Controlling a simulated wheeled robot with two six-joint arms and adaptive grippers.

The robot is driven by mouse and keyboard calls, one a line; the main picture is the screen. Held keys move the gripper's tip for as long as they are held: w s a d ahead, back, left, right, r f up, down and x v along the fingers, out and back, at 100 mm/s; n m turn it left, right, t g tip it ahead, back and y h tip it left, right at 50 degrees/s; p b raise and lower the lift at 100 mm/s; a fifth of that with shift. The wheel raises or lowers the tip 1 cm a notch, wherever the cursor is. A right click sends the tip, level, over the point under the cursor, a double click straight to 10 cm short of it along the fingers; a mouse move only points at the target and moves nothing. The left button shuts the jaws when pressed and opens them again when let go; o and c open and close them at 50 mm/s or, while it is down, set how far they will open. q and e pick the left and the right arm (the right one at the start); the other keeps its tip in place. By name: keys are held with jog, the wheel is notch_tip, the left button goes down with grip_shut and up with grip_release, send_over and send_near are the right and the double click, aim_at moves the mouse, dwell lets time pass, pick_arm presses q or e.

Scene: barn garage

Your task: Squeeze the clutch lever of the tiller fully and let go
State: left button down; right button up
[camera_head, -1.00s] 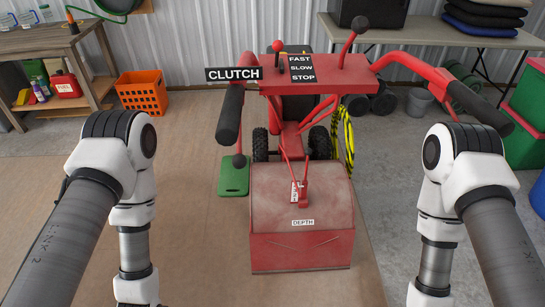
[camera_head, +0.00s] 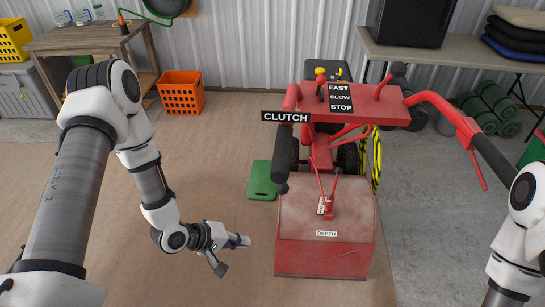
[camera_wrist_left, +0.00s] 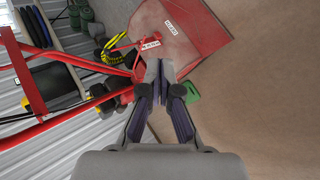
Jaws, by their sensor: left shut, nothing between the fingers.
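The red tiller (camera_head: 325,262) stands right of centre in the head view. A black CLUTCH label (camera_head: 286,117) is on its left handlebar, over the black left grip (camera_head: 284,145). I cannot clearly make out the clutch lever; the grip and label seem to cover it. My left gripper (camera_head: 245,241) is shut and empty, low and left of the tiller's red hood, apart from it. Its closed fingers (camera_wrist_left: 158,82) show in the left wrist view, with the tiller beyond. My right arm is at the right edge; its gripper is out of the frame.
A green pad (camera_head: 262,182) lies on the floor left of the tiller. An orange crate (camera_head: 182,94) stands by the wall near a wooden bench (camera_head: 88,38). A table (camera_head: 450,38) is at the back right.

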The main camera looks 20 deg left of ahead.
pick_arm(q)
jog(key=w+a+r+n+t+h+p, duration=0.2)
jog(key=r, duration=0.7)
jog(key=w+a+r+n+t+h+p, duration=0.1)
jog(key=w+r+n+h+p, duration=0.15)
jog(key=r, duration=0.55)
jog(key=w+d+p, duration=0.3)
jog(key=d+p, duration=0.1)
jog(key=d, duration=0.4)
jog(key=shift+d, duration=0.35)
pick_arm(e)
notch_tip(320, 180, up, 12)
jog(key=shift+f, duration=0.15)
pick_arm(q)
jog(key=shift+w+f, duration=0.2)
pick_arm(e)
jog(key=shift+f, duration=0.1)
